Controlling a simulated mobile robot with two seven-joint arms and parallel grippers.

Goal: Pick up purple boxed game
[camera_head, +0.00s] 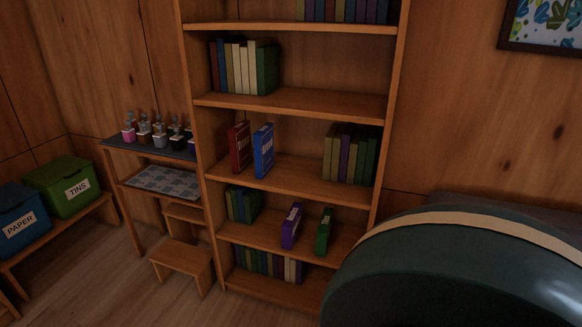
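The purple boxed game (291,227) stands upright on a lower shelf of the wooden bookcase (290,103). A green boxed game (324,232) stands to its right, with a gap between them. A group of books (243,205) stands to its left on the same shelf. A red boxed game (238,148) and a blue boxed game (263,150) stand on the shelf above. Neither of my grippers shows in the head view.
A large dark rounded thing with a tan band (450,265) fills the lower right, in front of the bookcase's right foot. A small wooden step stool (183,258) and a side table (150,147) stand left of the bookcase. A green bin (62,187) and a blue bin (20,222) sit on a bench. Floor is clear at lower centre.

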